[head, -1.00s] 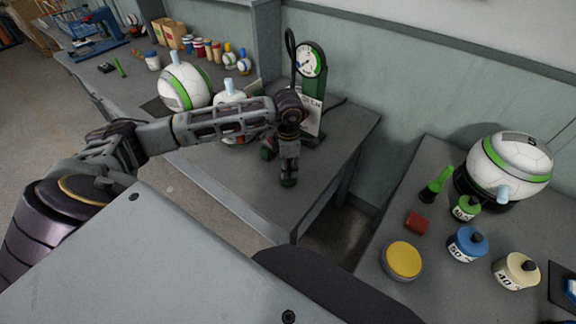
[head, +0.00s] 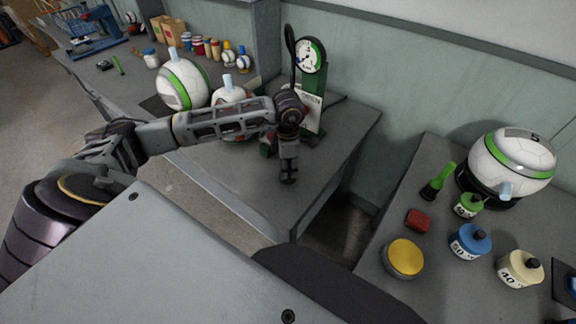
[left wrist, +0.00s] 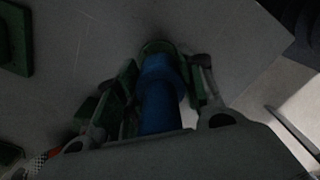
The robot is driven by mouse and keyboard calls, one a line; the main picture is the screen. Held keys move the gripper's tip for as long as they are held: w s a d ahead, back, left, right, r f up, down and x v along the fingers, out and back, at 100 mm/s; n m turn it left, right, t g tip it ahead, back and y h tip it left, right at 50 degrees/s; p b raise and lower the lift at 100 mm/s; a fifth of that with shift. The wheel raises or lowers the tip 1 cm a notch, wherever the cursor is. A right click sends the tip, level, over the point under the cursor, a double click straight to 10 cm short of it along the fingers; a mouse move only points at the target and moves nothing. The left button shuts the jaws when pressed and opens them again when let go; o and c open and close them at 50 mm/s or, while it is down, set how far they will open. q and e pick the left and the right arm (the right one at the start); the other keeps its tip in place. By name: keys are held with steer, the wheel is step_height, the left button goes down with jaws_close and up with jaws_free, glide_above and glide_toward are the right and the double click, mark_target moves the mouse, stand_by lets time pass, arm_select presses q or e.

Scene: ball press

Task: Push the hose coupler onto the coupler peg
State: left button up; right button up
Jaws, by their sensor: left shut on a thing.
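My left gripper (head: 288,178) hangs over the near part of the back table, in front of the gauge stand. In the left wrist view the gripper (left wrist: 162,95) is shut on a blue cylinder (left wrist: 160,100), which looks like the hose coupler. A green rounded edge (left wrist: 157,46) shows at the cylinder's far end. I cannot tell whether it belongs to the coupler or to the peg, or how they meet. In the head view my wrist hides the coupler and I cannot make out the peg. My right gripper is not in view.
A green stand with a round gauge (head: 311,56) and a black hose (head: 291,45) stands behind my wrist. The right table holds a ball (head: 512,162), a yellow disc (head: 404,258), a red block (head: 418,220) and labelled weights (head: 470,241).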

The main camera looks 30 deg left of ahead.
arm_select(q)
steer(key=shift+f+b, duration=0.55)
steer(key=shift+f, duration=0.15)
steer(key=o, duration=1.2)
steer(key=shift+r, duration=0.1)
steer(key=shift+r, duration=3.95)
steer(key=shift+r, duration=0.15)
